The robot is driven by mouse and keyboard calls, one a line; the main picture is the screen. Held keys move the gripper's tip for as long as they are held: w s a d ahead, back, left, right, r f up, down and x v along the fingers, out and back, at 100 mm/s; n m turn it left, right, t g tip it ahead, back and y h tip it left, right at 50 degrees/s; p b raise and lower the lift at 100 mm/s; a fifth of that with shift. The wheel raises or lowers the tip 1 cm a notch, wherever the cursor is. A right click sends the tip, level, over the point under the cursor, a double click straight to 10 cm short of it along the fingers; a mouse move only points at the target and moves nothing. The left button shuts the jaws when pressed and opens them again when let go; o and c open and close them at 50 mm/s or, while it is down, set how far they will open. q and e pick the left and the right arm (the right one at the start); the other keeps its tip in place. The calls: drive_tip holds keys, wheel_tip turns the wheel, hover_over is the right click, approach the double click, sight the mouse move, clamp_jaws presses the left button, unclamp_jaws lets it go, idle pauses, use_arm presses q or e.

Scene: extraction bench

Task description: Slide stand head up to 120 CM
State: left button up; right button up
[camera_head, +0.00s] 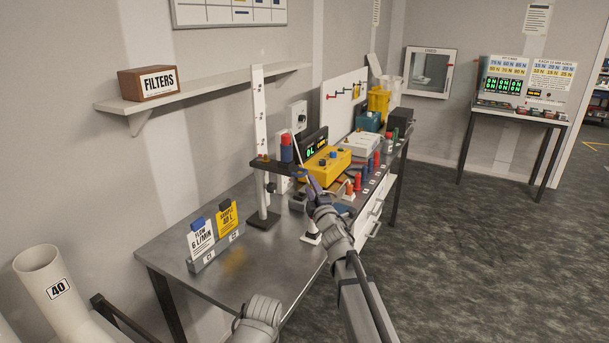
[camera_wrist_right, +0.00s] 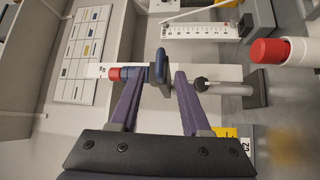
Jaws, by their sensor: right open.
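The stand has a white upright post (camera_head: 258,120) on a dark base (camera_head: 263,219) on the bench. Its dark stand head (camera_head: 272,166) is an arm sticking out from the post at about mid height. A red and blue cylinder (camera_head: 287,150) stands on top of the head. My right gripper (camera_head: 305,178) is at the head's outer end. In the right wrist view my purple fingers (camera_wrist_right: 158,88) are open, with the stand head (camera_wrist_right: 161,65) seen edge-on ahead between the tips. Contact cannot be told. No height mark is readable. My left gripper is not in view.
The metal bench (camera_head: 190,248) has a yellow box (camera_head: 326,165), red and blue cylinders and a black display behind the stand. Yellow and white cards (camera_head: 227,217) stand at its front left. A shelf (camera_head: 215,85) hangs on the wall to the left.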

sight(305, 171)
drive_tip(key=shift+p+x, duration=0.55)
drive_tip(key=shift+x, duration=3.4)
clamp_jaws()
